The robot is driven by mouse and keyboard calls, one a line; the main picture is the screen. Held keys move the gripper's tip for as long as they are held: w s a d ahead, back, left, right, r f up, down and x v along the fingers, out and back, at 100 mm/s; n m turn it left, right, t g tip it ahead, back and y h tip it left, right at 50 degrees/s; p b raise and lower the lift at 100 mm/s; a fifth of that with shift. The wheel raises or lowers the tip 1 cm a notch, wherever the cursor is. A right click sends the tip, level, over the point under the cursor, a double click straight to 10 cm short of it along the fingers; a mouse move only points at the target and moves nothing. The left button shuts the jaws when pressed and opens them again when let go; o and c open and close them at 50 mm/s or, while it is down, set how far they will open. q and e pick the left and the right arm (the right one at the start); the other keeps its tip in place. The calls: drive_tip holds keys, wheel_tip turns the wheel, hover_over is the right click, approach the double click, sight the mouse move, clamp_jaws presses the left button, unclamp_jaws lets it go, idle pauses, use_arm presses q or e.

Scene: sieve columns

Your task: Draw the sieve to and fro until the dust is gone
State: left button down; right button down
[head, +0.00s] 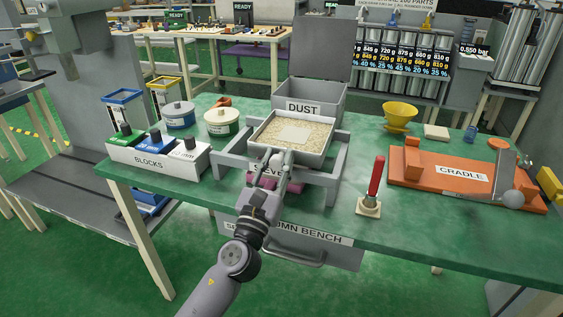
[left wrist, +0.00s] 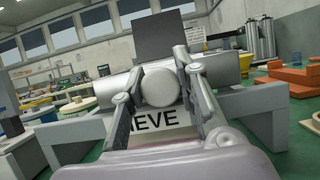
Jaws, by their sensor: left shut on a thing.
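The sieve (head: 320,150) is a shallow grey tray full of pale grainy material, with a lighter square patch on top. It sits in a grey frame (head: 226,165) on the green bench. My left gripper (head: 277,160) is shut on the round knob at the sieve's front; the knob (left wrist: 160,87) shows between the fingers in the left wrist view. The grey bin marked DUST (head: 300,108) stands open right behind the sieve. My right gripper is not in view.
The blocks tray (head: 150,158) and round tubs (head: 221,122) stand left of the frame. A red-handled tool (head: 375,178), a yellow funnel (head: 399,114) and the orange cradle (head: 425,172) stand to the right.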

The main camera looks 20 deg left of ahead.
use_arm(q)
drive_tip(key=a, duration=0.6)
drive_tip(key=shift+a, duration=0.25)
drive_tip(key=c, duration=1.2)
unclamp_jaws()
drive_tip(key=shift+w, duration=0.1)
drive_tip(key=shift+c, duration=0.2)
approach(256, 143)
drive_tip(key=shift+v, duration=2.95)
